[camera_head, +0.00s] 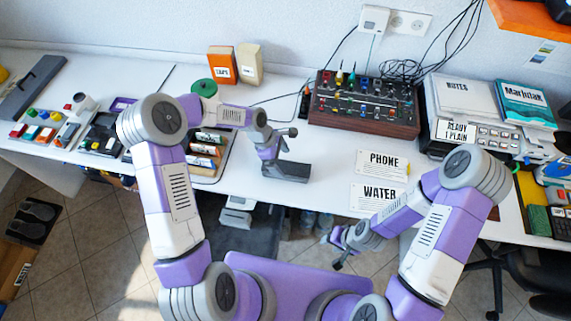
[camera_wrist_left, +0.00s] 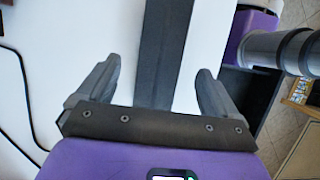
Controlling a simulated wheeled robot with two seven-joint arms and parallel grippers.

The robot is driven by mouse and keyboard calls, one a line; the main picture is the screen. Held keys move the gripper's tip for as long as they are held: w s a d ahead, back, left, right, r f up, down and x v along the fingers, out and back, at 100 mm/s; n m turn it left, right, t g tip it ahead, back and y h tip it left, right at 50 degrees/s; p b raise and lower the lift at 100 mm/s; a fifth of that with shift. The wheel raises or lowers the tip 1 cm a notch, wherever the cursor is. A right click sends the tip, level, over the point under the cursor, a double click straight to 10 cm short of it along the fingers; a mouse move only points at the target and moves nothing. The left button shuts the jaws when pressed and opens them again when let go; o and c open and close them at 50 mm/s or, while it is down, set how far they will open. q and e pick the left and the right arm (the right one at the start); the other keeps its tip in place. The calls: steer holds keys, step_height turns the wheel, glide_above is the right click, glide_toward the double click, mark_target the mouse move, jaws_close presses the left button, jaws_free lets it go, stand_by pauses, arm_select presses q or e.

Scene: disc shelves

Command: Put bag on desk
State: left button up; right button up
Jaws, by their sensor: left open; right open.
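The white desk (camera_head: 325,160) runs across the head view. No thing in view is clearly recognisable as a bag. My right gripper (camera_head: 336,246) is open and low in front of the desk edge, apart from the desk things.
A mixer box (camera_head: 363,103) with knobs stands at the back, and papers and a book (camera_head: 525,103) are to its right. Labels PHONE (camera_head: 383,164) and WATER (camera_head: 378,198) lie on free desk space. Small boxes (camera_head: 222,66) stand behind my left arm.

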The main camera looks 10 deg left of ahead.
arm_select(q)
steer(key=p+v, duration=0.1)
steer(key=v, duration=0.6)
steer(key=shift+s+f, duration=0.1)
